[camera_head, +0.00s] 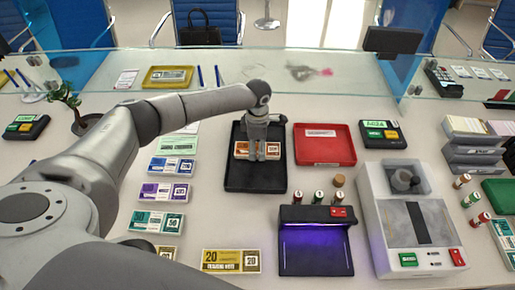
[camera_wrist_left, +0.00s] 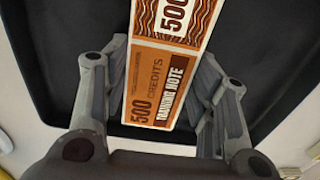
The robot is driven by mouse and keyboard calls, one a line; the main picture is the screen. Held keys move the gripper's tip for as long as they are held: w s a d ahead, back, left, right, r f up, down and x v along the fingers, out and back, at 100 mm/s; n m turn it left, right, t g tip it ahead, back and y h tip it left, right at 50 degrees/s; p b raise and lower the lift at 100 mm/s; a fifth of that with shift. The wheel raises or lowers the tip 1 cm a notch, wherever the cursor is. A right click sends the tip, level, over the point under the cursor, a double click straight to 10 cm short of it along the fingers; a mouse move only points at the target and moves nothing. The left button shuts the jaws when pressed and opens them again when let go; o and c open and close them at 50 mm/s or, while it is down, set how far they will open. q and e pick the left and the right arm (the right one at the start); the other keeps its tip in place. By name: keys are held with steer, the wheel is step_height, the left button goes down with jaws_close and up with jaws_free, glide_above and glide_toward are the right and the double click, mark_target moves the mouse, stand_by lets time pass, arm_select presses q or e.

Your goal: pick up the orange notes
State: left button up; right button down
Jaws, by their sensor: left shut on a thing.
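The orange notes (camera_head: 243,150) are a bundle marked 500, over the black tray (camera_head: 240,183) in the middle of the counter. My left gripper (camera_head: 262,154) comes down on them from above in the head view. In the left wrist view the orange notes (camera_wrist_left: 160,85) stand between the two fingers of my left gripper (camera_wrist_left: 160,100), which is shut on them. The black tray (camera_wrist_left: 60,60) lies behind the notes. I cannot tell whether the notes touch the tray. My right gripper is not in view.
A red tray (camera_head: 324,158) lies right of the black tray. A counting machine (camera_head: 410,225) and a purple-lit device (camera_head: 316,245) stand in front. Several note bundles, such as a yellow one (camera_head: 231,261), lie at left. A glass screen (camera_head: 290,75) runs along the back.

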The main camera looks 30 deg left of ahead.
arm_select(q)
steer(key=shift+r, duration=0.15)
steer(key=shift+r, duration=0.25)
step_height(320, 180, up, 2)
steer(key=shift+w+r, duration=0.1)
steer(key=s+d+r, duration=0.3)
steer(key=s+r, duration=0.2)
steer(key=s, duration=0.1)
steer(key=s+d+r, duration=0.3)
steer(key=s+r, duration=0.2)
steer(key=s, duration=0.1)
steer(key=shift+s+d+b, duration=0.25)
steer(key=shift+s+b, duration=0.1)
steer(key=shift+b, duration=0.05)
